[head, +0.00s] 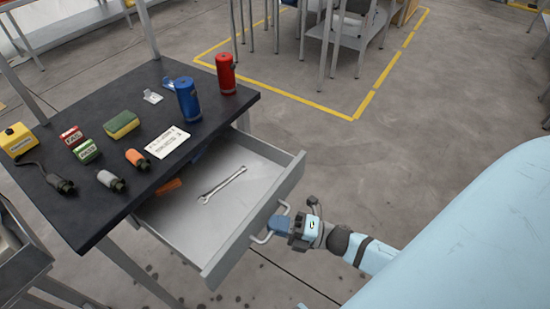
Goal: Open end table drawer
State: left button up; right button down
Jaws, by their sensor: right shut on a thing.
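The end table (72,203) has a dark top and a grey metal frame at the left. Its drawer (262,158) is pulled well out toward the right, and its light inside shows. A wrench (222,185) and a partly hidden orange item (167,187) lie in it. The drawer's bar handle (260,240) is on its front face. My right gripper (276,224) is at the handle, shut on it, with the arm coming in from the right. The fingertips are partly hidden at the handle. My left gripper is not in this view.
On the tabletop stand a blue canister (188,100) and a red canister (226,74), with a sponge (121,124), a white label card (167,142) and several small items. Another metal table (345,38) stands behind. The concrete floor right of the drawer is clear.

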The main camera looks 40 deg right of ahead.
jog(key=c, duration=1.5)
grip_release()
jog(key=shift+o, duration=0.2)
jog(key=shift+d, duration=0.1)
jog(key=v, duration=1.3)
jog(key=shift+s+d+b, duration=0.25)
jog(key=shift+b, duration=0.05)
jog(key=shift+f, duration=0.1)
